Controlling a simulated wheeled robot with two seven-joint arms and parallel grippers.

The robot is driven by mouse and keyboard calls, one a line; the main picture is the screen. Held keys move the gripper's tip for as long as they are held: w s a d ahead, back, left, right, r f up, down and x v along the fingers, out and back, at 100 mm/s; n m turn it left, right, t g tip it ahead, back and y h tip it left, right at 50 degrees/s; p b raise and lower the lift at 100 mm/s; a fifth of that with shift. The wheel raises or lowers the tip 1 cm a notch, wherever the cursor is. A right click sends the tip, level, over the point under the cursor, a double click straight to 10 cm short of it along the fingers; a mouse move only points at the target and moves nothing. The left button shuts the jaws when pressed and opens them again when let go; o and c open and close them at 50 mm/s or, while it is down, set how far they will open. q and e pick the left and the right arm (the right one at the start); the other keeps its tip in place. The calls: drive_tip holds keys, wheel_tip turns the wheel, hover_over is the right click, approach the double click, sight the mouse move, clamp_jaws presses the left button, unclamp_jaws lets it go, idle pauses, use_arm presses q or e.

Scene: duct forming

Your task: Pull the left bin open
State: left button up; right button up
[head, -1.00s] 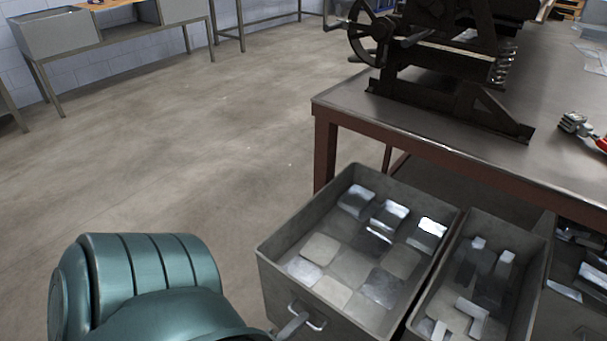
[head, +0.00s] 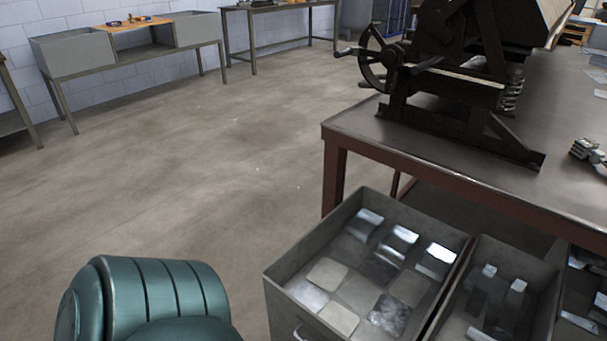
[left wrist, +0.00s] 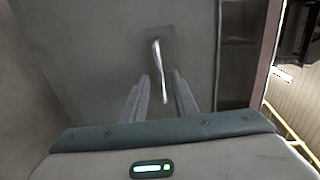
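The left bin (head: 282,307) is a grey metal box standing out in front of the bench, with flat metal pieces inside. Its metal handle (head: 301,332) is at the bottom edge of the head view. In the left wrist view the bin's front face (left wrist: 100,50) fills the middle, with the bright handle (left wrist: 157,60) on it. My left gripper (left wrist: 161,78) is at the handle, its two fingers apart on either side of the lower part. I see gaps between fingers and handle; contact is not clear. My right gripper is not in view.
A second bin (head: 545,274) with metal pieces stands close on the right, and another is beyond it. The bench (head: 350,123) with a dark cranked machine (head: 465,90) is behind. Open floor (head: 180,190) lies to the left.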

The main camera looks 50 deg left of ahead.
use_arm(q)
drive_tip(key=v, duration=1.5)
drive_tip(key=shift+s, duration=0.15)
